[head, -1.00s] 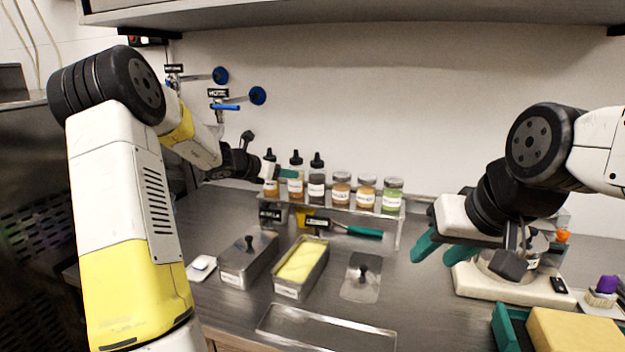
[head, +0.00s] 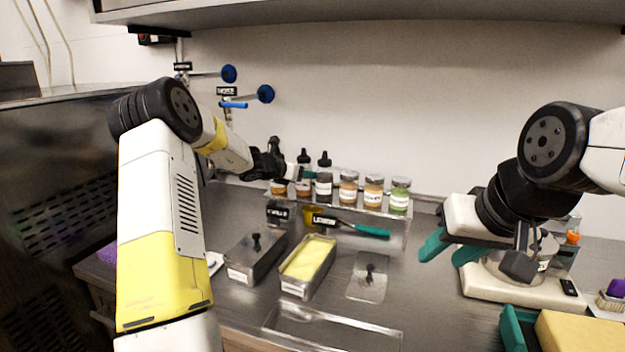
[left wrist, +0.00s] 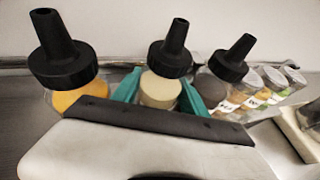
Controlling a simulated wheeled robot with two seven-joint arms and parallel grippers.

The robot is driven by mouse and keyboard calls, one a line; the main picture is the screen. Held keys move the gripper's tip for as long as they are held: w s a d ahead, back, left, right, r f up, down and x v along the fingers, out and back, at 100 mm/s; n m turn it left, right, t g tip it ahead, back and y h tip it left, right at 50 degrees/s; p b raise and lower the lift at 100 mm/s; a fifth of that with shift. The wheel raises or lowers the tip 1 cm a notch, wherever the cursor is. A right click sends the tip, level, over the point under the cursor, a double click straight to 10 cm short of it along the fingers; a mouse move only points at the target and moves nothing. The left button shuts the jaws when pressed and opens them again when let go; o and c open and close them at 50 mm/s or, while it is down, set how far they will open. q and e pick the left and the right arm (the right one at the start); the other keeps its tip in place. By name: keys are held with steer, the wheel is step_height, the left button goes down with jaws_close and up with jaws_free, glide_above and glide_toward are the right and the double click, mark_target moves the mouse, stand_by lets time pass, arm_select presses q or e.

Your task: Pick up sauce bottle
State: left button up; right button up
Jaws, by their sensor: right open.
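Several sauce bottles stand on the rack by the back wall, three with black nozzle caps. The middle one, with pale sauce (left wrist: 160,91), is upright between the teal fingers of my left gripper (left wrist: 160,88). An orange-sauce bottle (left wrist: 80,97) is left of it and a dark-sauce bottle (left wrist: 223,80) is right. The dark-sauce bottle also shows in the head view (head: 324,186). There my left gripper (head: 306,175) is at the bottles and partly hides them. Whether its fingers touch the pale bottle is unclear. My right gripper (head: 448,249) is open and empty, away from the rack.
Lidded jars (head: 373,193) stand on the rack (head: 408,232) right of the bottles. In front are a lidded metal container (head: 250,262), a pan with yellow contents (head: 309,262), a loose lid (head: 368,279) and a clear tray (head: 340,327). A white appliance base (head: 520,291) stands at right.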

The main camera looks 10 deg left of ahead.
arm_select(q)
steer(key=c, duration=0.6)
steer(key=shift+c, duration=0.2)
steer(key=shift+r, duration=0.1)
step_height(320, 180, up, 18)
steer(key=shift+f, duration=0.1)
